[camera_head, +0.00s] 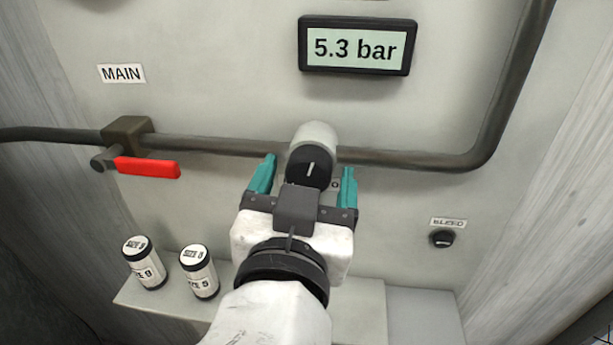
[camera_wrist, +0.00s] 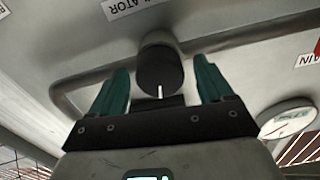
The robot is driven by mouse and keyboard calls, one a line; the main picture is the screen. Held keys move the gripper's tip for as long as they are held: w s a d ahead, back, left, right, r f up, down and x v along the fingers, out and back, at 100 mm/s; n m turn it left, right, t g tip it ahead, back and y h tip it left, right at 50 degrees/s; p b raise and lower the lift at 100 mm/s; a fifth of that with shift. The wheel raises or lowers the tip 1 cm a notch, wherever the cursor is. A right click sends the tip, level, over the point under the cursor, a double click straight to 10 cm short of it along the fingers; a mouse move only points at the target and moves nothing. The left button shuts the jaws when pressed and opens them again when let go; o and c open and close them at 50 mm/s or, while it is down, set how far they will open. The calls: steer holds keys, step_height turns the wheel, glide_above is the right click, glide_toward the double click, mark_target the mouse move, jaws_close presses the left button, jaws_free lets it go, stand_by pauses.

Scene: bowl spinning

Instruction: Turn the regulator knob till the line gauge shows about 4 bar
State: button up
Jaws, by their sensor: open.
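The regulator knob (camera_head: 309,166) is black with a white pointer line and sits on a pale round body on the pipe. In the camera_head view its pointer is near upright, tilted slightly right. The line gauge (camera_head: 357,47) is a digital display reading 5.3 bar. My gripper (camera_head: 306,178) is open, with one teal finger on each side of the knob and a gap on both sides. In the wrist view the knob (camera_wrist: 160,71) is between and just beyond the open fingers (camera_wrist: 164,80). A label with "ATOR" visible (camera_wrist: 127,7) is partly cut off there.
A red valve lever (camera_head: 147,167) lies roughly along the pipe under the MAIN label (camera_head: 121,73). The bleed knob (camera_head: 441,238) is at right. Two labelled canisters, (camera_head: 145,263) and (camera_head: 199,271), stand on the ledge (camera_head: 365,300) at lower left. A dial (camera_wrist: 287,118) shows in the wrist view.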

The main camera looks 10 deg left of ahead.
steer(key=shift+c, duration=0.5)
steer(key=c, duration=0.9)
steer(key=shift+c, duration=0.2)
steer(key=n+p, duration=0.3)
steer(key=n, duration=0.1)
steer(key=shift+r+n, duration=0.1)
steer(key=shift+n, duration=0.2)
steer(key=n+p, duration=0.3)
steer(key=n, duration=0.2)
steer(key=shift+n+p, duration=0.3)
steer(key=o, duration=1)
